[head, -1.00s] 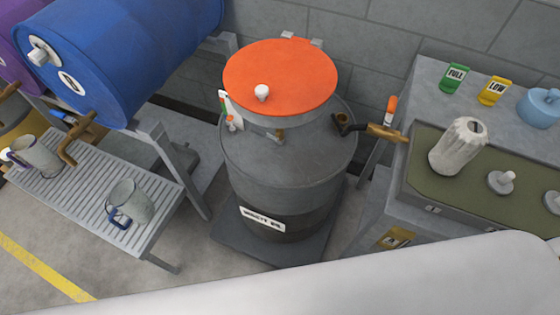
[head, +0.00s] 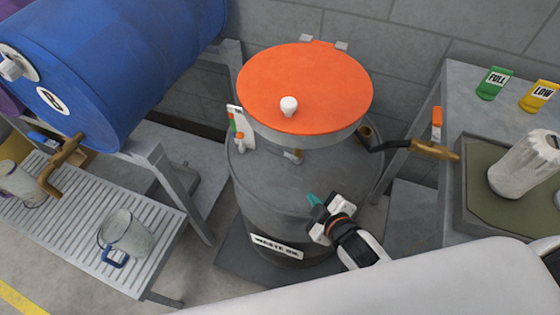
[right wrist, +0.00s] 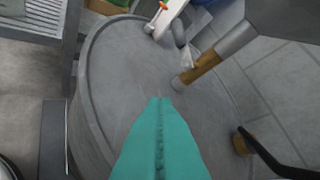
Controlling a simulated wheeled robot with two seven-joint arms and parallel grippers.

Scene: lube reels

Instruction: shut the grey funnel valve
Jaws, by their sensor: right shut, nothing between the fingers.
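The grey funnel with an orange lid (head: 305,88) stands on top of the grey waste-oil drum (head: 262,180). A brass spout (head: 293,156) shows under the funnel, and it also shows in the right wrist view (right wrist: 198,69). A small grey piece (right wrist: 179,33) and a pale tip lie beside the spout there; I cannot tell for sure which is the valve handle or how it is turned. My right gripper (head: 314,199) is shut and empty, with teal fingertips over the drum's front top, below and apart from the spout. My left gripper is not in view.
A dark bent pipe with a brass end (head: 432,150) is at the right. The blue drum (head: 120,60) and slatted bench (head: 95,275) are left. The drum top's front is open room.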

